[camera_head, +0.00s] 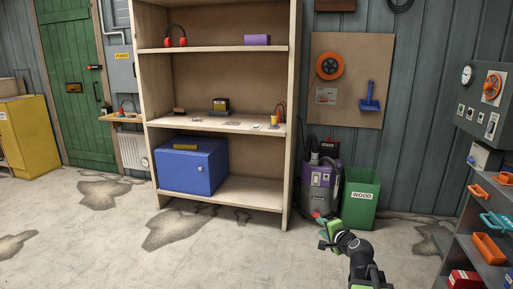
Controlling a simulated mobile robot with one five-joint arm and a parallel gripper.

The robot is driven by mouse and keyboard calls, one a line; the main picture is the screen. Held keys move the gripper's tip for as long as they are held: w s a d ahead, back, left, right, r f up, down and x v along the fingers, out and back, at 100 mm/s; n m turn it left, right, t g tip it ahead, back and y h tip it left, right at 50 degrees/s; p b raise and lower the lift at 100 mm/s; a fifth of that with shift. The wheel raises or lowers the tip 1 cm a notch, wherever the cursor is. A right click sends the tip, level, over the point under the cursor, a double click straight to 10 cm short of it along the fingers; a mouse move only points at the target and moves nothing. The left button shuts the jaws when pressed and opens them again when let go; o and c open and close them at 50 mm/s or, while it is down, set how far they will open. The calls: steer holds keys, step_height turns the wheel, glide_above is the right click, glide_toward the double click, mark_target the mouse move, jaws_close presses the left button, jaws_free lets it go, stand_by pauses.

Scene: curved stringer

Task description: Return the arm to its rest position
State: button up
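My gripper (324,232) is at the end of my black and green arm, which reaches up from the bottom edge right of centre. The arm is partly extended, with the gripper pointing up and left over the concrete floor. The gripper appears in front of the floor near the vacuum cleaner and the green bin.
A tall wooden shelf (290,110) stands ahead with a blue box (187,168). A purple-grey vacuum (318,185) and a green WOOD bin (359,197) stand right of it. A grey rack (465,240) with orange items is at right.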

steer(key=s+a+f+n+g+y, duration=0.1)
steer(key=s+a+f+n+g, duration=0.4)
steer(key=a, duration=0.4)
steer(key=s+a+f+n+g, duration=0.3)
steer(key=s+a+f+n, duration=0.3)
steer(key=a, duration=0.3)
steer(key=s+d+f+n+g+h, duration=0.25)
steer(key=s+d+f+g, duration=0.2)
steer(key=s+d, duration=0.4)
step_height(320, 180, up, 26)
steer(key=s+a+g+p, duration=0.1)
steer(key=s+p, duration=0.1)
steer(key=p, duration=2.4)
steer(key=shift+s+a+r+h, duration=0.2)
steer(key=shift+s+h, duration=0.1)
steer(key=shift+h, duration=0.15)
